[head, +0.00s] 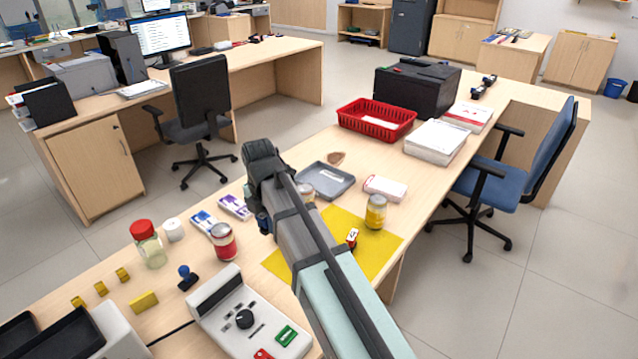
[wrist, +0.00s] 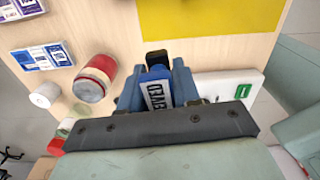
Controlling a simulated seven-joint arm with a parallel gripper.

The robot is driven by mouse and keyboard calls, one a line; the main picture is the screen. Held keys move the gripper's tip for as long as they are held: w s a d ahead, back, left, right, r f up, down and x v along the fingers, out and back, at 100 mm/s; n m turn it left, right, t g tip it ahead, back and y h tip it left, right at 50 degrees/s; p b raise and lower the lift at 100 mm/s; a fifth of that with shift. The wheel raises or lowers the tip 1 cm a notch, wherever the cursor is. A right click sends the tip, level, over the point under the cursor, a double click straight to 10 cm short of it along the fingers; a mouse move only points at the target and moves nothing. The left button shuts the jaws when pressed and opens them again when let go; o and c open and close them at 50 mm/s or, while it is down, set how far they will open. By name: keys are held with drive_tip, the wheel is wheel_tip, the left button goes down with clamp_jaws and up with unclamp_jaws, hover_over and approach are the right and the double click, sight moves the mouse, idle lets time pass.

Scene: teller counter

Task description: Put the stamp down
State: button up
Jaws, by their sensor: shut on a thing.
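My gripper (wrist: 157,72) is shut on a blue stamp (wrist: 158,92), which sits between its two blue-grey fingers in the wrist view. The stamp has a white label with dark letters and a black end. Whether its underside touches the counter cannot be told. In the head view my arm hides most of the gripper and the held stamp. The yellow mat (head: 390,240) lies right of the gripper there and also shows at the top of the wrist view (wrist: 210,18). Another small stamp with a blue knob (head: 186,275) stands on the counter at lower left.
A red-and-white can (head: 223,242) stands near the gripper, also in the wrist view (wrist: 94,78). A white device (head: 225,305) lies in front. A jar (head: 376,212) and a small red-white item (head: 351,238) are on the mat. A grey tray (head: 328,180) lies behind.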

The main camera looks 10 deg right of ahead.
drive_tip(key=w+d+r, duration=0.2)
drive_tip(key=w+d, duration=0.1)
drive_tip(key=w, duration=1)
drive_tip(key=m, duration=0.1)
hover_over(324, 182)
wheel_tip(324, 182, down, 5)
drive_tip(key=shift+f, duration=5.65)
drive_tip(key=o, duration=1.1)
drive_tip(key=shift+f, duration=0.15)
drive_tip(key=shift+c, duration=0.2)
drive_tip(key=shift+s, duration=0.1)
wheel_tip(324, 182, up, 12)
drive_tip(key=shift+r, duration=0.2)
drive_tip(key=shift+o, duration=0.4)
